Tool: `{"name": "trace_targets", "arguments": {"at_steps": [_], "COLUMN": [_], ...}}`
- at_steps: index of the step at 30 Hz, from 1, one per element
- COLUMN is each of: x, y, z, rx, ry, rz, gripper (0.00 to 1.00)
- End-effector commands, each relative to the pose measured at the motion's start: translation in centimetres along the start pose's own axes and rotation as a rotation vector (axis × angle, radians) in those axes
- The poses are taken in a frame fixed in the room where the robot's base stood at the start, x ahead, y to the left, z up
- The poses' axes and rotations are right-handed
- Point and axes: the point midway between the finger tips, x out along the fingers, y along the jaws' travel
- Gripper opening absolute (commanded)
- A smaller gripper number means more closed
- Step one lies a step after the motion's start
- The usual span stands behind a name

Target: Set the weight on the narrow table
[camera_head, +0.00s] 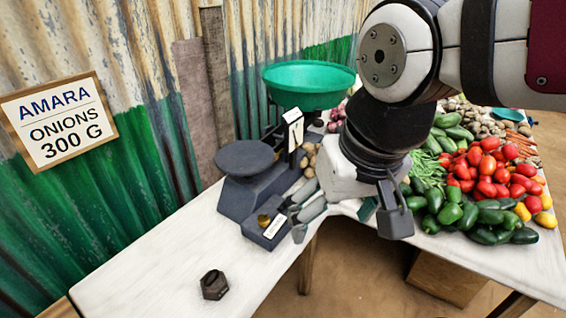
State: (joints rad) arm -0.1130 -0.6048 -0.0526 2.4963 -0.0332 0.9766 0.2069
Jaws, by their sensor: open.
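A dark hexagonal weight (214,284) lies on the white top of the narrow table (135,275), near its front edge and apart from the balance. A small brass-coloured weight (263,220) sits on the base of the balance (243,196), by a white label. My gripper (346,228) is open, with its fingers spread, just right of the balance base and above the table's edge. I see nothing between the fingers. The gripper is well up and right of the hexagonal weight, not touching it. My arm hides part of the table behind it.
The balance has a dark round plate (245,157) and a green pan (308,84). Vegetables such as tomatoes (490,165) and green peppers (448,212) cover the right tabletop. A sign (60,118) reads "AMARA ONIONS 300 G". The narrow top around the hexagonal weight is clear.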

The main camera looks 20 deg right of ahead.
Motion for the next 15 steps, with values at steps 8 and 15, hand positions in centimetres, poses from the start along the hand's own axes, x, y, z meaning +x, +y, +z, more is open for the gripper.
{"name": "trace_targets", "arguments": {"at_steps": [8, 15], "x": [-1.3, -1.3], "y": [1.4, 1.4], "z": [2.9, 3.0], "rx": [-0.121, -0.129], "ry": [0.049, 0.049], "rz": [0.019, 0.019], "gripper": [0.76, 0.76]}}
